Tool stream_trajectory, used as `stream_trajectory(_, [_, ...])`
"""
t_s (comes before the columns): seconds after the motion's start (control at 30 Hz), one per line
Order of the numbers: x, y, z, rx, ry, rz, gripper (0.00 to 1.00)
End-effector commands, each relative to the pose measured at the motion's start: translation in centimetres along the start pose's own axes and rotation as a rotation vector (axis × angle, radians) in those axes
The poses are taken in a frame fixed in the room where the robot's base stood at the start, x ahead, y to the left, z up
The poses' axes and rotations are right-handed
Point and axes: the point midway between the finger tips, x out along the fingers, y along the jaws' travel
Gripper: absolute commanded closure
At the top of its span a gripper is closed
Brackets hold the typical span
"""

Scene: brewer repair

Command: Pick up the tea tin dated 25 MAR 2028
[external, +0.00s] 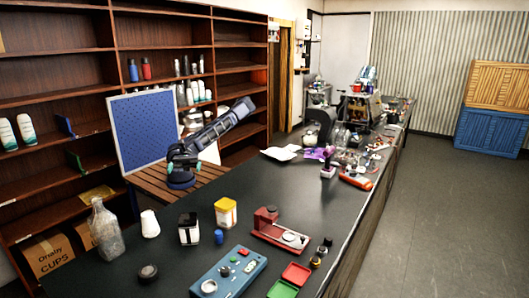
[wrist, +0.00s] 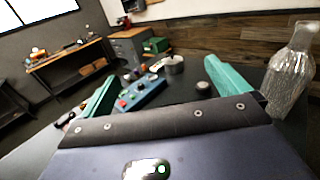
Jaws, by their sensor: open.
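Two tins stand on the dark counter in the external view. One is white and yellow (external: 226,213); the other is black with a white label (external: 189,229). No date can be read on either, so I cannot tell which is dated 25 MAR 2028. My gripper (external: 183,164) is above the counter's back left edge, behind and apart from both tins. In the wrist view my gripper (wrist: 160,78) has its teal fingers wide apart with nothing between them. I cannot make out either tin in the wrist view.
A glass bottle (external: 106,232), white cup (external: 150,224) and blue cap (external: 219,237) stand near the tins. A blue control box (external: 229,273), red scale-like device (external: 281,231) and red and green trays lie in front. The counter's middle is clear; clutter fills its far end.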

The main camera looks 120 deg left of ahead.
Motion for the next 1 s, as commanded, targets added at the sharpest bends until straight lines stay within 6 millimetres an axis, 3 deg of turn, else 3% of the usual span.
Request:
stream_trajectory(0.27, [0.0, -0.1, -7.5, -0.002, 0.005, -0.003, 0.0])
stream_trajectory(0.5, [0.0, -0.1, -15.6, -0.002, 0.004, -0.002, 0.0])
stream_trajectory(0.6, [0.0, -0.1, -17.5, -0.001, 0.003, -0.001, 0.0])
stream_trajectory(0.77, [0.6, 0.0, -18.6, 0.002, 0.001, -0.001, 0.0])
stream_trajectory(1.0, [4.0, 0.0, -18.5, 0.002, 0.0, 0.0, 0.0])
